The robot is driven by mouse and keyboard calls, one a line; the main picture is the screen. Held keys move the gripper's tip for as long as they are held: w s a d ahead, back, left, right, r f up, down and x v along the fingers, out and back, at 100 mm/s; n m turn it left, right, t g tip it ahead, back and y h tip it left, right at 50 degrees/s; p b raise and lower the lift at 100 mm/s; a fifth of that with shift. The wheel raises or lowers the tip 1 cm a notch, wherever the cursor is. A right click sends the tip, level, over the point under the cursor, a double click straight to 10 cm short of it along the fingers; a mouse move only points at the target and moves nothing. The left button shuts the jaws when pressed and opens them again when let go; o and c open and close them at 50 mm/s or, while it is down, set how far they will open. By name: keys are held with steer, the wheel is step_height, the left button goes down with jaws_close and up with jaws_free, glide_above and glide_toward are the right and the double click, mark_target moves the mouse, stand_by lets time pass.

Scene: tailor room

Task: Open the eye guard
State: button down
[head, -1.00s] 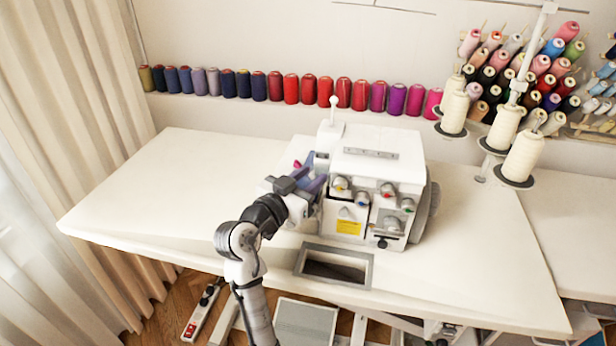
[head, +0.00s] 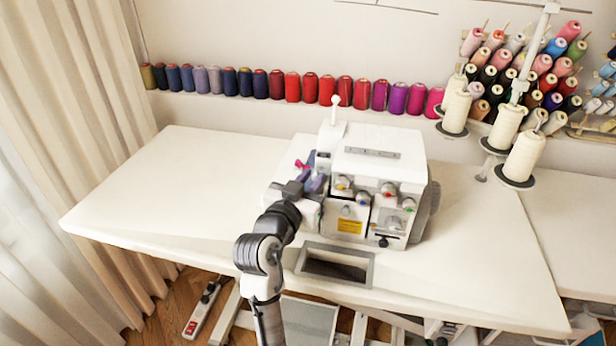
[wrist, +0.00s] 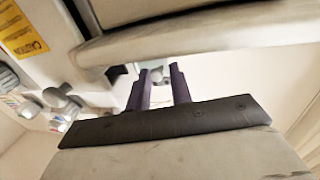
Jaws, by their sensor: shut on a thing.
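The white sewing machine (head: 372,165) stands on the table. My gripper (head: 316,178) is at its left side, by the needle area, with its purple fingers pointing into the machine. In the wrist view my gripper (wrist: 157,72) has its two fingers close together beneath a pale overhanging part of the machine. A small pale, greyish piece (wrist: 158,73) shows between the fingertips. It is likely the eye guard, but it is too small to make out clearly. In the head view my fingers and the machine body hide the eye guard.
A small pink part (head: 301,164) shows just behind my fingers. A rectangular opening (head: 335,264) lies in the table in front of the machine. Cream thread cones (head: 522,158) stand to the right. The left of the table (head: 180,185) is clear.

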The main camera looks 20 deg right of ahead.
steer(key=shift+s+d+n+t+y+p, duration=0.35)
steer(key=shift+s+n+t+y+p, duration=0.25)
steer(key=shift+n+t+y, duration=0.3)
steer(key=shift+s+d+n+t+y+p, duration=0.4)
steer(key=shift+n+t+y+p, duration=0.25)
steer(key=shift+y, duration=0.45)
steer(key=shift+s+n, duration=0.1)
steer(key=shift+n, duration=0.15)
steer(key=c, duration=1.4)
jaws_free()
steer(key=shift+c, duration=0.2)
